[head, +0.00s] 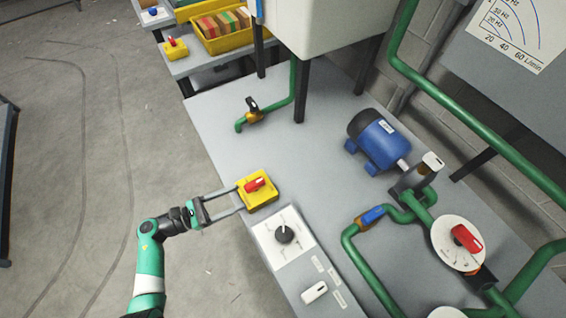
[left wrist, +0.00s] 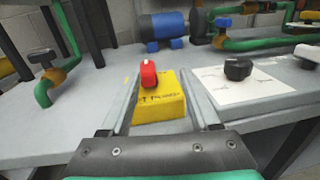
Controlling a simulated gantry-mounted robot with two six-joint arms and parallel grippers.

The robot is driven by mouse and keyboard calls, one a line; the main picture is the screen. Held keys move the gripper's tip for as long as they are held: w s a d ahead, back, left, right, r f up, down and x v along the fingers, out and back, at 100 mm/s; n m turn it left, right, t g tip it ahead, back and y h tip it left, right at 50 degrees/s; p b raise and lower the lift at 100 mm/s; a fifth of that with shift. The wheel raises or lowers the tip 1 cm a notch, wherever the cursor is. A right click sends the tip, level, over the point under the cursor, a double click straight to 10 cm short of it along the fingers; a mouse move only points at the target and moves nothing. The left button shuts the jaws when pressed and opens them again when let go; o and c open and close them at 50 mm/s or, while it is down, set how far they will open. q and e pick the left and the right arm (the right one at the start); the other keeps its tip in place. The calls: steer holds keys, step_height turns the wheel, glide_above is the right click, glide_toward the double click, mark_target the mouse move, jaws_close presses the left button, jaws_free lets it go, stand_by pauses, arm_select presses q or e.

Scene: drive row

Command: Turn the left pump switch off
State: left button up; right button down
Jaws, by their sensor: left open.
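A yellow switch box (head: 262,197) with a red handle (head: 254,184) sits on the grey bench near its left edge. The handle lies roughly crosswise, slightly tilted, in the head view. My left gripper (head: 239,199) is open, its fingers reaching in from the left at the box. In the left wrist view the yellow box (left wrist: 160,103) and red handle (left wrist: 148,75) appear between the two open fingers (left wrist: 160,75); nothing is gripped. Whether a finger touches the box is unclear. A second yellow box with a red handle (head: 174,44) stands on another bench at top left. My right gripper is not in view.
Beside the near box is a white plate with a black dial (head: 285,235). A blue motor (head: 380,140), green pipes (head: 372,270) and a red-handled valve (head: 466,238) stand to the right. A black-handled tap (head: 253,112) is behind. Open floor lies left.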

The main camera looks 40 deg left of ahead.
mark_target(254, 183)
arm_select(q)
steer(key=s+a+n+y, duration=0.2)
steer(key=s+a, duration=0.1)
steer(key=s, duration=0.1)
steer(key=shift+t, duration=0.4)
steer(key=b+x, duration=0.1)
steer(key=x, duration=1.1)
steer(key=shift+w+d+f+b, duration=0.15)
steer(key=shift+w+f+b, duration=0.05)
steer(key=shift+w+b, duration=0.15)
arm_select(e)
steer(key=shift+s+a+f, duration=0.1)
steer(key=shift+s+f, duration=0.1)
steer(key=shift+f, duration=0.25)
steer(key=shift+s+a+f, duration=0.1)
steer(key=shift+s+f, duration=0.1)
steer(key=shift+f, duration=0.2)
arm_select(q)
jaws_close()
